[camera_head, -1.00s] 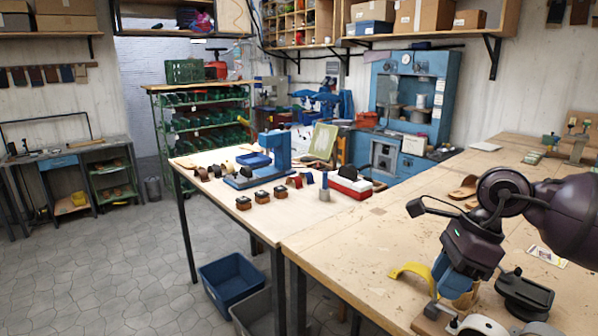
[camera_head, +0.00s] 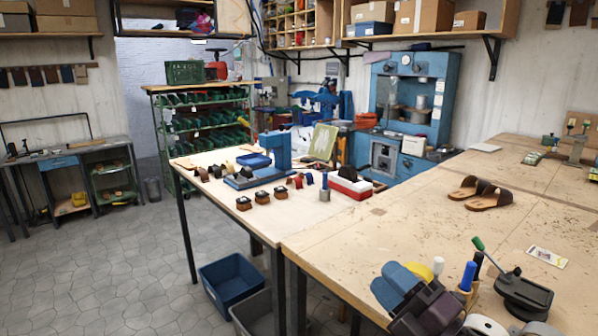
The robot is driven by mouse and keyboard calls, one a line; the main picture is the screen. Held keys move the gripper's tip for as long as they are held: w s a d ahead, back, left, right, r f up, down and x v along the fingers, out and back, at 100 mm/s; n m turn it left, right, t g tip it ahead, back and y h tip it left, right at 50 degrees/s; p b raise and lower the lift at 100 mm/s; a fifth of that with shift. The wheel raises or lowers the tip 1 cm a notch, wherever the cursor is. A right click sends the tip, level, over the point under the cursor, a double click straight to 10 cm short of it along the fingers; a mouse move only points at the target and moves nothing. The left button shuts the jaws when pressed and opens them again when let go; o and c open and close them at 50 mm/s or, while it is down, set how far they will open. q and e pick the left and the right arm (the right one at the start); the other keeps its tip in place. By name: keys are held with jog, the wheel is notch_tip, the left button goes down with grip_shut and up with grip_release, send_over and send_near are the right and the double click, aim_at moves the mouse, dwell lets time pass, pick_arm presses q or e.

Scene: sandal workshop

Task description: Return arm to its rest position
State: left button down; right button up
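My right gripper (camera_head: 400,283) is low in the head view, over the front of the near workbench (camera_head: 400,235). Its blue fingers point up and to the left, close to one another. I see nothing held between them, but the angle hides whether they meet. The rest of my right arm is mostly below the picture's edge. My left arm and gripper are not in view. A pair of brown sandals (camera_head: 480,193) lies on the near bench, well beyond the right gripper.
A dark device with a green-handled lever (camera_head: 523,293) and a holder of tools, one blue-handled (camera_head: 468,275), stand right of the gripper. A yellow curved piece (camera_head: 418,270) is partly hidden behind it. A card (camera_head: 547,257) lies on the bench. The bench middle is clear.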

jog(key=s+d+f+m+g+h, duration=0.2)
jog(key=s+d+f+m+h, duration=0.3)
jog(key=f+m+h, duration=0.4)
jog(key=s+d+f+m+g+h, duration=0.2)
jog(key=d+f+m+h, duration=0.5)
jog(key=m, duration=0.3)
jog(key=s+d+f+m+g+y, duration=0.1)
jog(key=s+f+m+g, duration=0.3)
jog(key=s, duration=0.5)
jog(key=s+d+f+m+g, duration=0.1)
jog(key=s+f+m+g, duration=0.1)
jog(key=s+f+g, duration=0.6)
jog(key=w+f+t+y, duration=0.1)
jog(key=w+f+t, duration=0.5)
jog(key=f+t, duration=0.2)
jog(key=shift+w+a+f+n+t, duration=0.15)
jog(key=shift+w+f+n+t, duration=0.2)
jog(key=shift+t, duration=0.85)
